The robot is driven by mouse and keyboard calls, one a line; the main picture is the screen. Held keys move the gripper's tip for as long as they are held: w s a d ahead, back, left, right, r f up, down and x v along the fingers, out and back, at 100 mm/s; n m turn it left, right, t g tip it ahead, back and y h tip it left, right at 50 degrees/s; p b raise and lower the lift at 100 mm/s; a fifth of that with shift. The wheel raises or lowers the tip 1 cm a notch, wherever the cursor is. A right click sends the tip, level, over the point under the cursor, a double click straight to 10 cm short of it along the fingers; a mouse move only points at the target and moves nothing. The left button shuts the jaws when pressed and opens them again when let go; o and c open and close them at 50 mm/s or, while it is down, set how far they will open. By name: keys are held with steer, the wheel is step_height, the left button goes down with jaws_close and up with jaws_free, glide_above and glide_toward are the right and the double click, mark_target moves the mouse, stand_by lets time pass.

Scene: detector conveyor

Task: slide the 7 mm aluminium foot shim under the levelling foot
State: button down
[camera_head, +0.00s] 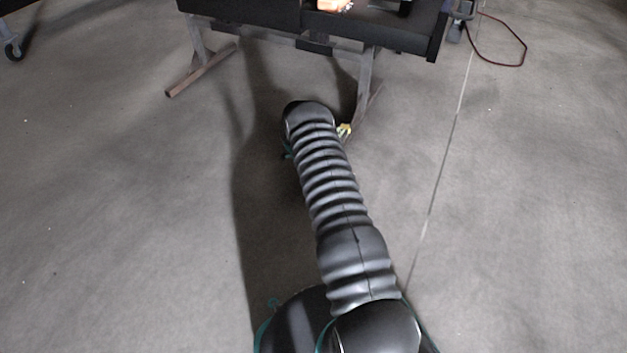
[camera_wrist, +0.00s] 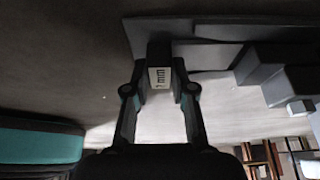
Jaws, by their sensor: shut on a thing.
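In the wrist view my gripper (camera_wrist: 160,78) is shut on the foot shim (camera_wrist: 161,77), a dark piece with a pale face marked "7 mm". The shim sits between both fingertips. Its far end meets a grey bar (camera_wrist: 230,27) in the picture; I cannot tell whether they touch. Angular grey metal parts (camera_wrist: 265,65) are to the right. I cannot clearly make out the levelling foot or whether any of the shim lies under it. In the head view my arm hides the gripper and shim, beside the conveyor's right leg (camera_head: 365,85).
The dark conveyor body (camera_head: 380,30) spans the top of the head view, above the legs. The left leg's foot bar (camera_head: 200,70) lies on the floor. A small yellow item (camera_head: 345,130) shows by the right leg. A red cable (camera_head: 515,60) lies farther right.

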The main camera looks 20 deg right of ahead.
steer(key=shift+w+d, duration=0.3)
steer(key=shift+d, duration=0.1)
steer(key=c, duration=0.9)
jaws_free()
steer(key=v, duration=1.2)
